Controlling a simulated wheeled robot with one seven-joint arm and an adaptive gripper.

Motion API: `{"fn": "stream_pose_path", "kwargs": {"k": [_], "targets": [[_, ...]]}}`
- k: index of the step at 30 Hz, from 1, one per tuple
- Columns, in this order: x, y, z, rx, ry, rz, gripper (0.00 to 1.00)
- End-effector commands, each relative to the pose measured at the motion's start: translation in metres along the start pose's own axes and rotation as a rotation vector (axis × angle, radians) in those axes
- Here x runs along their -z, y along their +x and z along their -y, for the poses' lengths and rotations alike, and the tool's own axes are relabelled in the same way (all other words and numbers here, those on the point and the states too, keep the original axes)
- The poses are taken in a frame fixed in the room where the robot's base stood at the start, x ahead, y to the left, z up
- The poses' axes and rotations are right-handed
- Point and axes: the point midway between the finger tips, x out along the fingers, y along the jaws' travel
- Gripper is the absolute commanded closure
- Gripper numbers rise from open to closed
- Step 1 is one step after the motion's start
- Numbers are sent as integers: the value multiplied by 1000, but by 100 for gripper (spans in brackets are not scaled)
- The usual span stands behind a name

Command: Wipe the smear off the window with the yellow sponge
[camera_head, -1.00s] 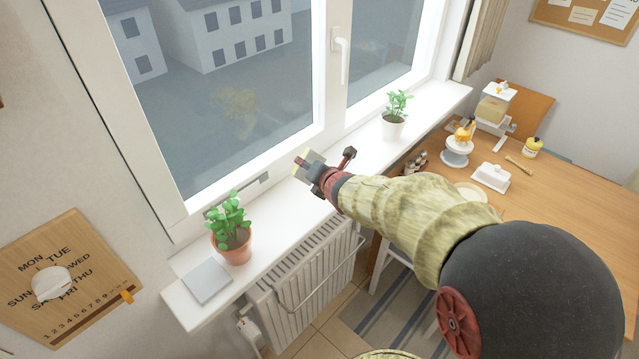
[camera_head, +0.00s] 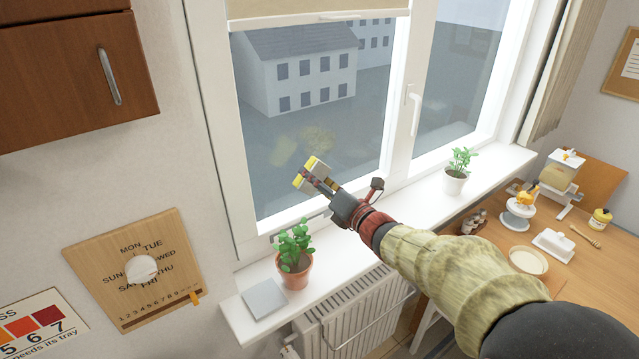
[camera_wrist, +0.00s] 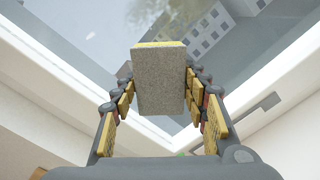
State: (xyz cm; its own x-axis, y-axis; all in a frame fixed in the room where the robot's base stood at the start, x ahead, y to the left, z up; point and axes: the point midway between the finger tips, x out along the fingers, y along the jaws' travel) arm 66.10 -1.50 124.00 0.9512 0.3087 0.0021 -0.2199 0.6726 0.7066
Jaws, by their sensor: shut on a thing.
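My gripper (camera_head: 325,184) is shut on the sponge (camera_head: 315,163), which shows yellow and grey, in front of the lower part of the left window pane (camera_head: 270,190). In the wrist view the sponge (camera_wrist: 160,82) shows a grey face with a yellow strip at its far edge, between the two fingers (camera_wrist: 165,100). A pale yellowish smear (camera_head: 284,150) shows on the pane, up and left of the sponge. A similar patch beside it looks like a bush outside. The sponge appears apart from the glass, though the exact gap is hard to tell.
A potted plant (camera_head: 294,262) and a grey flat object (camera_head: 264,299) stand on the sill (camera_head: 350,265) below my gripper. Another plant (camera_head: 455,178) stands further right. The window handle (camera_head: 413,110) sticks out at right. A rolled blind (camera_head: 310,10) hangs above.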

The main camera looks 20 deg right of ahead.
Motion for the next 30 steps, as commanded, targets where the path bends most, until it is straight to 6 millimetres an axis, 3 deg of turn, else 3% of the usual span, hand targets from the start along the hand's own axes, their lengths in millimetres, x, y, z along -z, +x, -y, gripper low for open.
{"fn": "stream_pose_path", "kwargs": {"k": [12, 30], "targets": [[1, 38, 0, 1, 2, -2, 76], [1, 46, 0, 2, 1, -2, 76]]}}
